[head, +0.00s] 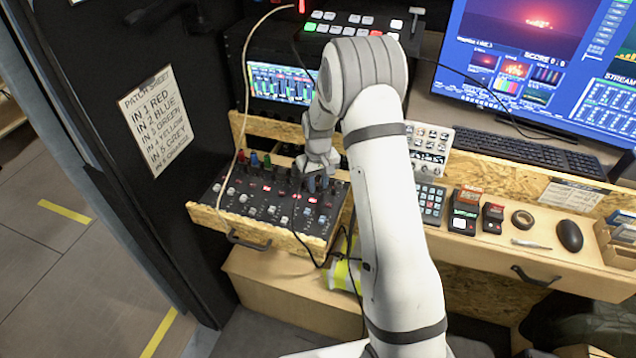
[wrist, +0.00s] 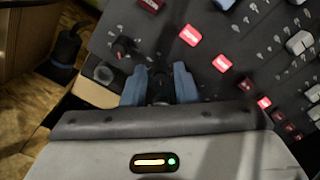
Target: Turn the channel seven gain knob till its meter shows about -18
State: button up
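The mixer (head: 280,205) is a dark panel with rows of knobs, sliders and small red lit displays. My gripper (head: 318,183) is over its right end, pointing down. In the wrist view, my two blue fingertips (wrist: 160,88) stand on either side of a dark knob (wrist: 160,84). The knob nearly fills the gap, and I cannot tell whether the fingers touch it. Which channel it belongs to cannot be read. Another dark knob (wrist: 122,48) is just up and left. The red displays (wrist: 222,63) are lit, but their figures are too small to read.
A cable with a dark plug (wrist: 68,45) stands beside the mixer's edge. The wooden tray (head: 212,218) holds the mixer. A screen (head: 283,83) with coloured bars is behind it. A keypad (head: 430,203) lies right of my arm. A patch sheet (head: 163,120) hangs on the left wall.

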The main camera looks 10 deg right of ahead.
aim_at(318, 184)
jog(key=shift+o, duration=1)
jog(key=shift+r+b, duration=0.4)
jog(key=shift+r, duration=3.5)
